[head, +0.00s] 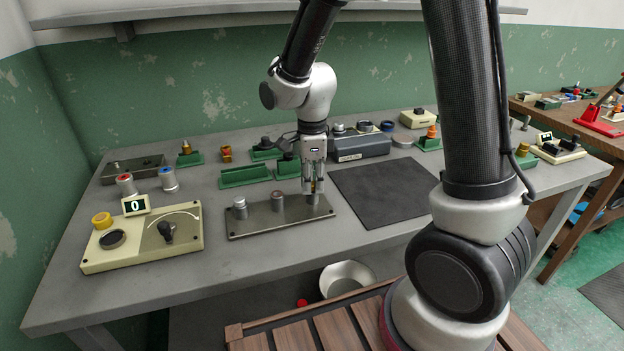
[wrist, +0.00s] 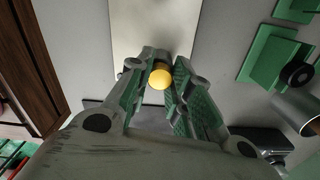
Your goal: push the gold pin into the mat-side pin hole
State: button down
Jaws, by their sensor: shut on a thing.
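The gold pin (wrist: 160,78) shows its rounded yellow head between my gripper's fingertips in the wrist view. My gripper (head: 313,189) is shut on it and points down over the right, mat-side end of a grey metal plate (head: 258,226). The plate also shows in the wrist view (wrist: 150,25). A short grey post (head: 313,200) stands at that end, right under the fingertips. The mat-side hole is hidden, and I cannot tell how deep the pin sits. The dark mat (head: 385,192) lies to the right of the plate.
A cream control box (head: 140,252) is at the left. Green holders (head: 245,176) and a grey box (head: 361,147) stand behind. The mat is clear.

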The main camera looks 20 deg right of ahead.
jog(key=shift+r, duration=0.1)
jog(key=shift+r, duration=1.55)
jog(key=shift+f, duration=1.65)
jog(key=c, duration=1.2)
grip_release()
jog(key=shift+r, duration=0.1)
notch_tip(320, 180, up, 12)
